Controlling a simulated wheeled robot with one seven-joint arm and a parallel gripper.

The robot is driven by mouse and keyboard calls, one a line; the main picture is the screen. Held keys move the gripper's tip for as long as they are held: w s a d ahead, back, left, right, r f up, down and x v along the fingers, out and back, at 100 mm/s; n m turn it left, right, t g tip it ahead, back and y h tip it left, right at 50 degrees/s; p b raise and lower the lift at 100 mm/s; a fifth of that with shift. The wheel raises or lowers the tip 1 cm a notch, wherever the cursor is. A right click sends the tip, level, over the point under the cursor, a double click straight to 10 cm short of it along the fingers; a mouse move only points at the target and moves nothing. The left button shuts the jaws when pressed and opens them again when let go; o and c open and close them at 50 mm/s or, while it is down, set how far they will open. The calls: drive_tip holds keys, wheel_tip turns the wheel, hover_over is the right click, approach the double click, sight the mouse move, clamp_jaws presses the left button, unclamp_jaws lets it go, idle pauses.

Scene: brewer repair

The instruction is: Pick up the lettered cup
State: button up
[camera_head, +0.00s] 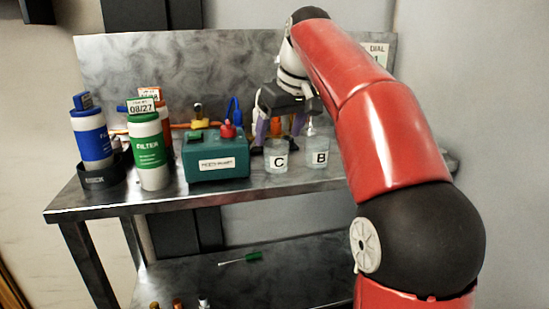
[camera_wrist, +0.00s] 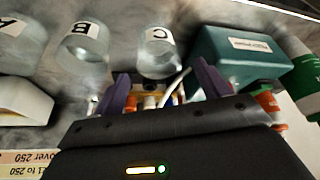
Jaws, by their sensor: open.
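A clear cup lettered C (camera_head: 276,157) stands upright on the metal bench beside a teal box. A cup lettered B (camera_head: 317,153) stands to its right. In the wrist view cup C (camera_wrist: 158,53) shows upside down, with cup B (camera_wrist: 85,47) and a cup lettered A (camera_wrist: 22,45) in a row to its left. My arm hides cup A in the head view. My gripper (camera_head: 278,137) is open and empty, its purple fingers just above and behind cup C. In the wrist view the fingers (camera_wrist: 162,70) frame cup C's near end; contact cannot be told.
The teal box (camera_head: 217,160) with a red knob stands close left of cup C. A green-labelled filter (camera_head: 149,148) and a blue filter (camera_head: 92,137) stand further left. The bench's front strip is clear.

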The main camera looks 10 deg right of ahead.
sight(276, 154)
drive_tip(key=x, duration=0.3)
drive_tip(key=b+x, duration=0.1)
drive_tip(key=x, duration=0.1)
drive_tip(key=shift+s+d+f, duration=0.2)
drive_tip(key=shift+s+f, duration=0.05)
drive_tip(key=shift+f, duration=0.3)
drive_tip(key=shift+w+f, duration=0.15)
drive_tip(key=shift+f, duration=0.2)
drive_tip(key=c, duration=1.1)
drive_tip(key=shift+o, duration=0.2)
drive_tip(key=shift+r, duration=0.25)
